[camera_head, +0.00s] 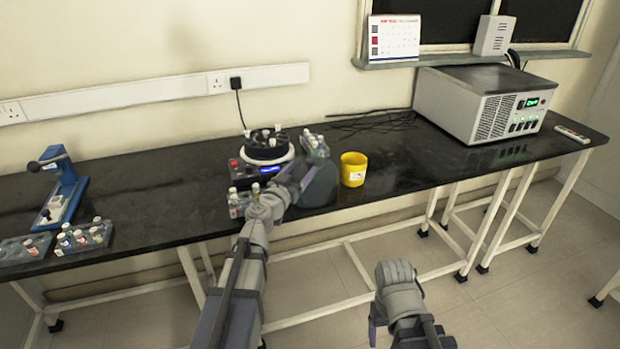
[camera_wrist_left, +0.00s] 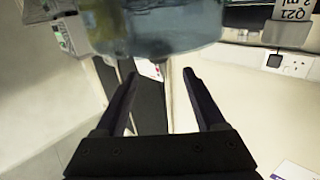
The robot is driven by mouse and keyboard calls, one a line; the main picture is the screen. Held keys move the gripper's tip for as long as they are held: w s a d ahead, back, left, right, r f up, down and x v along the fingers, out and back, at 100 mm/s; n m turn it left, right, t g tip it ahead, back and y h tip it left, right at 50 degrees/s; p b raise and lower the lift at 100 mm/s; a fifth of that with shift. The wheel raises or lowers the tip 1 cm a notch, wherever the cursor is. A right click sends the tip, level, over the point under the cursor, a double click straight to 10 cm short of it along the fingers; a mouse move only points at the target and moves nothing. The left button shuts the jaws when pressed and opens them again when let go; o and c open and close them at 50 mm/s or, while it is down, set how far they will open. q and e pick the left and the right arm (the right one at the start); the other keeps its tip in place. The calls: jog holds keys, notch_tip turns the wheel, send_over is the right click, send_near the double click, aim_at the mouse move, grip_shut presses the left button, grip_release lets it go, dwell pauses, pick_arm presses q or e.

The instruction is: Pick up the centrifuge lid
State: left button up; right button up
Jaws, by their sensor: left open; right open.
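The centrifuge (camera_head: 240,174) stands on the black bench, with a dark rotor and several tubes exposed on top. The centrifuge lid (camera_head: 320,186) is a dark, rounded dome at the bench's front edge, right of the centrifuge. In the left wrist view, the lid (camera_wrist_left: 160,25) looks bluish and see-through, just beyond the fingertips. My left gripper (camera_head: 294,176) is at the lid's left side. Its two fingers (camera_wrist_left: 160,85) are apart with nothing gripped between them. My right gripper (camera_head: 396,274) is low in front of the bench, away from the lid; its fingers do not show clearly.
A yellow cup (camera_head: 353,170) stands close right of the lid. A large grey device (camera_head: 470,105) is at the right. The bench between cup and device is mostly clear.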

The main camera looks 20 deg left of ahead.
aim_at(308, 163)
pick_arm(q)
jog(key=shift+w+d+f+b, duration=0.1)
jog(key=shift+w+d, duration=0.1)
jog(key=shift+w, duration=0.95)
jog(key=shift+w+d+f+b, duration=0.1)
jog(key=shift+w+d, duration=0.05)
jog(key=shift+w, duration=0.95)
jog(key=shift+w+d+f+b, duration=0.1)
jog(key=shift+w+d, duration=0.1)
jog(key=shift+w, duration=0.95)
jog(key=shift+s, duration=0.1)
grip_shut()
